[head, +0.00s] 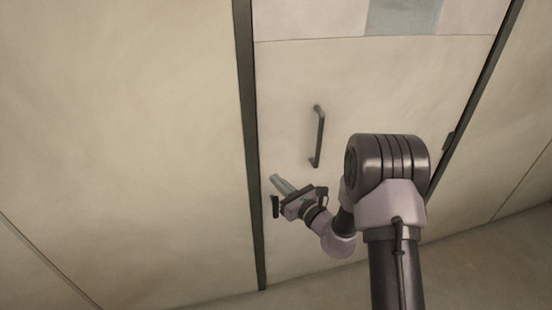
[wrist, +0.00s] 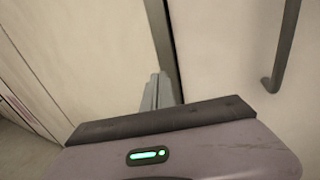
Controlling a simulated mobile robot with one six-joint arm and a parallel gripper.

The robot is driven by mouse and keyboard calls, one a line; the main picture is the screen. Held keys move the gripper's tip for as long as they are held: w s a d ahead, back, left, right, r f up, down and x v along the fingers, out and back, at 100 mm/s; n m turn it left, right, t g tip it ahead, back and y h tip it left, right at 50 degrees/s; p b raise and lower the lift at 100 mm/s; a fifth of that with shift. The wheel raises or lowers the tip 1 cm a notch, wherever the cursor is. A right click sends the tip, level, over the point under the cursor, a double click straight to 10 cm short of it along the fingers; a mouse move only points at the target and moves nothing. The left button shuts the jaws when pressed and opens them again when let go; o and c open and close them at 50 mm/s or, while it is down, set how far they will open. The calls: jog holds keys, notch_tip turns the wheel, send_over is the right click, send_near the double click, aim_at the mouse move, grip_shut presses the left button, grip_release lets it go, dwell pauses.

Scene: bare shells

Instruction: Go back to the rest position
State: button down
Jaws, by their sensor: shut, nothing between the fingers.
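My gripper (head: 279,183) is in front of the lower left part of a pale door (head: 285,90), near the door's dark left frame. It also shows in the wrist view (wrist: 156,90), where its fingers are together with nothing between them. A dark vertical handle (head: 319,137) is on the door, above and to the right of my gripper in the head view. The handle (wrist: 286,50) is at the upper right in the wrist view, apart from my gripper. My arm reaches from the lower right of the head view to the door.
The dark door frame (head: 247,130) runs down the door's left side, with a plain pale wall (head: 120,130) left of it. The door looks closed. A greyish panel (head: 403,16) is in its upper part. Bare floor (head: 480,265) lies at the lower right.

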jog(key=s+a+r+n+g+y+b, duration=0.2)
jog(key=s+a+r+n+g+y, duration=0.25)
jog(key=a+r+n, duration=0.2)
jog(key=s+a+r+n+g+b, duration=0.1)
jog(key=s+a+r+n+g, duration=0.2)
jog(key=s, duration=0.5)
jog(key=s+r+n+g+b, duration=0.1)
jog(key=s+r+n+g, duration=0.1)
jog(key=s+n+g, duration=0.35)
jog(key=s+d+f+n+h+b, duration=0.1)
jog(key=s+d+n+h, duration=0.2)
jog(key=s, duration=0.4)
jog(key=s+d+f+n+h+b, duration=0.1)
jog(key=s+d+f+n+h, duration=0.2)
jog(key=s, duration=0.4)
jog(key=s+d+n+t+h+b, duration=0.1)
jog(key=s+d+n+t+h, duration=0.2)
jog(key=d+h, duration=0.3)
jog(key=s+d+r, duration=0.1)
jog(key=d, duration=0.3)
jog(key=shift+d+n+t, duration=0.25)
jog(key=shift+n+t, duration=0.15)
jog(key=shift+h, duration=0.25)
